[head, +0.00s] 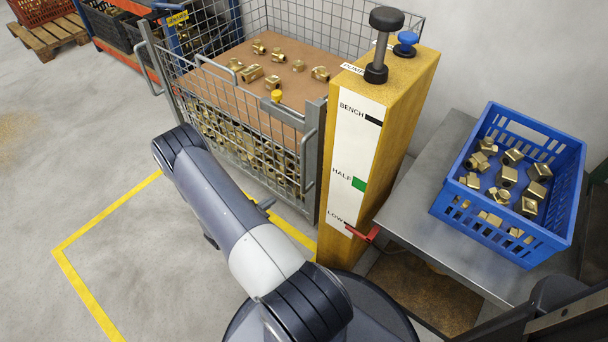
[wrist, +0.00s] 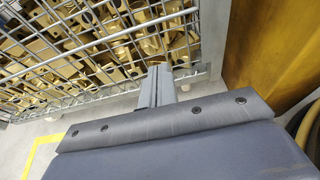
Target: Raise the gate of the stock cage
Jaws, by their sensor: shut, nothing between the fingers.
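The stock cage (head: 312,140) is a grey wire-mesh box of brass fittings, left of the yellow column in the head view. Its front mesh (head: 235,135) faces my arm, with fittings behind it; I cannot tell which part of it is the gate or how far that is lowered. My gripper (head: 266,203) is low in front of the cage, mostly hidden by my arm. In the wrist view my gripper (wrist: 158,85) is shut and empty, its tips over the lower mesh (wrist: 70,60) and bottom rail; contact is unclear.
A yellow column (head: 393,120) with BENCH, HALF and LOW marks and a red pointer (head: 363,233) near LOW stands right of the cage. A blue crate (head: 508,242) of fittings sits on a metal table (head: 410,195).

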